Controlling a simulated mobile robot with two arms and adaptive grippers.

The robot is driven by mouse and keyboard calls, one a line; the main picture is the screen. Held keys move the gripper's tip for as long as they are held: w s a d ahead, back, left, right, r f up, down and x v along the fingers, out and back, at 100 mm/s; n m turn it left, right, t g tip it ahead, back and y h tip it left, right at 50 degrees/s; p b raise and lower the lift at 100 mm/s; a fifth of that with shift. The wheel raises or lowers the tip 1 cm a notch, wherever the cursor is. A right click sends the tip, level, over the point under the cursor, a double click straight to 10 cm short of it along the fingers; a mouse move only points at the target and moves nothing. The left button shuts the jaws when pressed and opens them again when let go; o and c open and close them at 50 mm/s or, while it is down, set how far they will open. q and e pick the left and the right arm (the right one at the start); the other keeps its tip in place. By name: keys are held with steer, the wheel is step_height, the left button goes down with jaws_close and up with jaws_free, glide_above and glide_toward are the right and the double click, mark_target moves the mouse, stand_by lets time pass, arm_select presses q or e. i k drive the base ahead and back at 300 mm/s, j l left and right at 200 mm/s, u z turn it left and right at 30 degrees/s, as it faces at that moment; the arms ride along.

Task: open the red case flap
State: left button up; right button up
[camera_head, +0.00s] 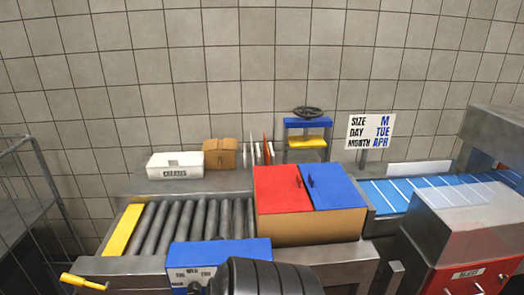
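The red case flap (284,197) lies flat and closed over the left half of a brown case (310,228), with a small dark handle at its right edge. A blue flap (338,188) lies closed over the right half, with its own small handle. The inside of the case is hidden. Neither of my grippers shows in the head view, and nothing is seen touching the flaps.
Left of the case is a roller conveyor (190,228) with a yellow end strip. A white box marked CREATES (175,172) and a brown box (220,154) stand behind. A blue belt (440,192) and grey machine (465,230) are right. A dark ribbed shape (270,280) fills the bottom middle.

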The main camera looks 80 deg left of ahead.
mark_target(280, 188)
steer(key=k+j+u, duration=0.15)
steer(key=u, duration=0.3)
steer(key=k+j+u, duration=0.1)
steer(key=u, duration=0.35)
steer(key=j+u, duration=0.4)
steer(key=u, duration=1.2)
steer(key=k, duration=0.05)
